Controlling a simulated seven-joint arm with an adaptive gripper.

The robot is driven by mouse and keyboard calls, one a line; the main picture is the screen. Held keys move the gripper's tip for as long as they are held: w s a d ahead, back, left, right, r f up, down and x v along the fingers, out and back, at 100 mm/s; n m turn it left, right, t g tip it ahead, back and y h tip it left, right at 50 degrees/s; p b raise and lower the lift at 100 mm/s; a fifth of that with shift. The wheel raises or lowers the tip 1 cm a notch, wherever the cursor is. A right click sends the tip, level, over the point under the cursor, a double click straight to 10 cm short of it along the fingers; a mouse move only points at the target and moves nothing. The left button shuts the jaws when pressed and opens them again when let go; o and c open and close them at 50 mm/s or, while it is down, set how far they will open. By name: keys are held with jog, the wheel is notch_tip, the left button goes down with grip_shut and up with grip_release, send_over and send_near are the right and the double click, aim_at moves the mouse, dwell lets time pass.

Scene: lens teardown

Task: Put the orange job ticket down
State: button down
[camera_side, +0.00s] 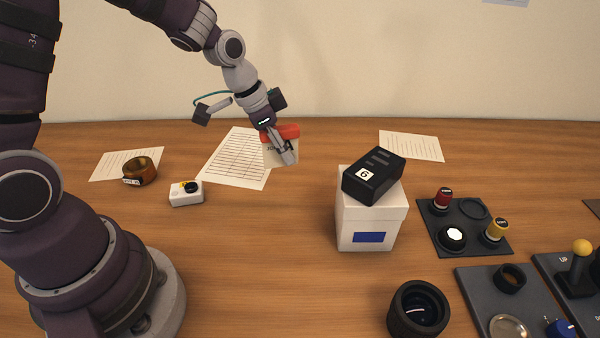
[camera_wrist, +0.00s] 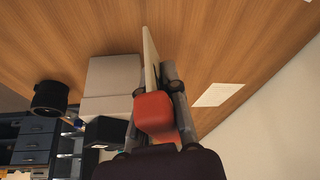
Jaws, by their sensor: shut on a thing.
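The orange job ticket (camera_side: 289,131) is a cream card with a thick orange-red band at its top. My gripper (camera_side: 287,155) is shut on it, and the fingers cover part of the card's face. In the side view it hangs near the right edge of a lined sheet, apparently above the table; its exact height is hard to tell. In the wrist view the ticket's orange band (camera_wrist: 154,113) sits between the fingers, and the card shows edge-on beyond it.
A white box (camera_side: 365,220) with a black block (camera_side: 374,175) tilted on top stands to the right. A lined sheet (camera_side: 236,158), amber ring (camera_side: 140,171) and white device (camera_side: 187,194) lie left. A lens barrel (camera_side: 418,309) and dark trays are front right. Wood between sheet and box is clear.

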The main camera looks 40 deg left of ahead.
jog(key=n, duration=0.2)
send_over(272, 180)
jog(key=s, duration=0.1)
jog(key=f, duration=0.1)
jog(key=shift+y, duration=0.3)
jog(key=f, duration=0.7)
jog(key=shift+s+a+f, duration=0.15)
jog(key=shift+a+f, duration=0.05)
jog(key=shift+f, duration=0.1)
jog(key=shift+f, duration=0.15)
jog(key=c, duration=1.2)
grip_release()
jog(key=shift+c, duration=0.2)
